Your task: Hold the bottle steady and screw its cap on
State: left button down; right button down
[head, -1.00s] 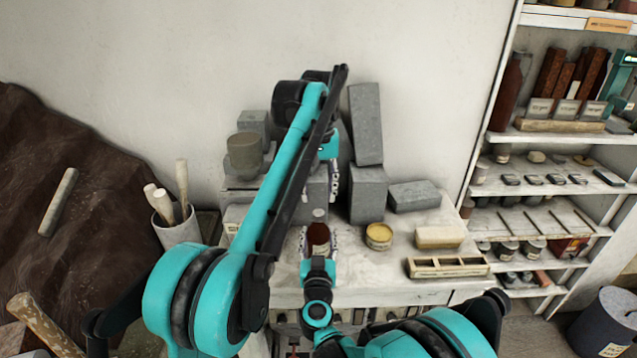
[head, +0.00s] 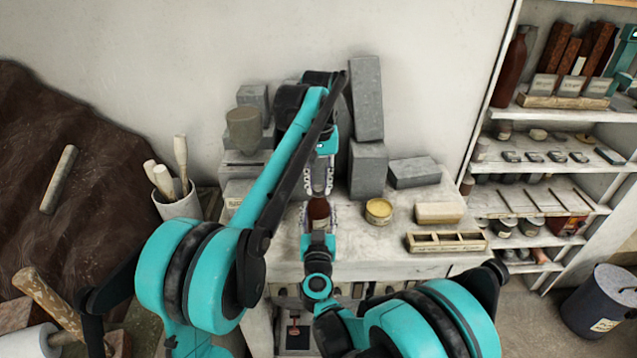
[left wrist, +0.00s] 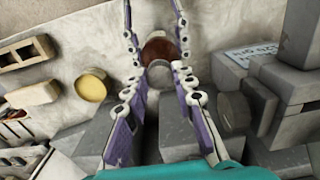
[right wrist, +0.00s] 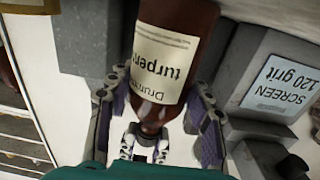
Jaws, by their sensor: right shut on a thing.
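A brown bottle (head: 318,209) stands upright at the front of the worktop. Its pale label reads "turpen…" in the right wrist view (right wrist: 163,62). My right gripper (head: 319,222) is shut on the bottle's body from the front. A grey cap (left wrist: 159,73) sits at the bottle's top, over the brown shoulder, as seen from above in the left wrist view. My left gripper (head: 318,190) points down over the bottle. Its open fingers stand either side of the cap, with a small gap showing. How far the cap is threaded cannot be told.
Grey blocks (head: 367,168) stand close behind and right of the bottle. An open yellow tin (head: 379,211), a pale block (head: 439,212) and a wooden divided tray (head: 446,242) lie to the right. A pot of tools (head: 180,204) stands left.

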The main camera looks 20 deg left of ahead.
pick_arm(q)
jog(key=c, duration=1.2)
grip_release()
notch_tip(320, 180, up, 12)
pick_arm(e)
jog(key=c, duration=0.6)
grip_release()
